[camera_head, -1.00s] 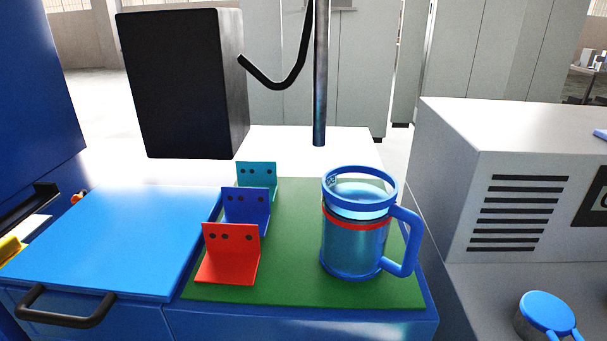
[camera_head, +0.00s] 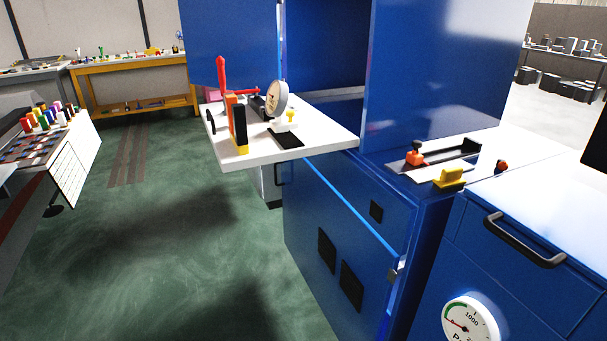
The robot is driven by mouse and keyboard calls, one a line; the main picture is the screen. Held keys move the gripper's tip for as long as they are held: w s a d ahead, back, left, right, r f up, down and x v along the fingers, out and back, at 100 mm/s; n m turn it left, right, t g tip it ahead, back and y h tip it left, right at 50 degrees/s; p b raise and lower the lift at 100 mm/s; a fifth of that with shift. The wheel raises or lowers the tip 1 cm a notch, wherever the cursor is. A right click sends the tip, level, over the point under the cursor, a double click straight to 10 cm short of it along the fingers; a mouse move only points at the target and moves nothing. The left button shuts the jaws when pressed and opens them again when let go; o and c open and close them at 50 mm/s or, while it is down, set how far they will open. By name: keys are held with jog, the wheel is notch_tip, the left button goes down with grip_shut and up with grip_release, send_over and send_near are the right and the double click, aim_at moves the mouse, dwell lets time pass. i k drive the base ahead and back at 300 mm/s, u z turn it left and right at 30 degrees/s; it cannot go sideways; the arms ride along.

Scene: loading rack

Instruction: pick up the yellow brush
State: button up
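A small yellow piece (camera_head: 450,178) with a dark lower edge lies on top of the blue cabinet (camera_head: 345,235), near its front right edge. It may be the yellow brush, but it is too small to tell for sure. On the white shelf (camera_head: 318,146), an upright black and orange piece (camera_head: 238,122) has a yellow foot. A small yellow knob (camera_head: 290,117) also shows on that shelf. My gripper is not in view.
An orange and black clamp-like piece (camera_head: 414,155) sits behind the yellow piece. A round dial (camera_head: 277,98) stands on the white shelf. A blue drawer unit (camera_head: 525,285) with a black handle is at right. Green floor (camera_head: 170,240) at left is clear.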

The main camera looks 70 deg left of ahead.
aim_at(450, 180)
jog(key=u, duration=2.85)
jog(key=i, duration=0.85)
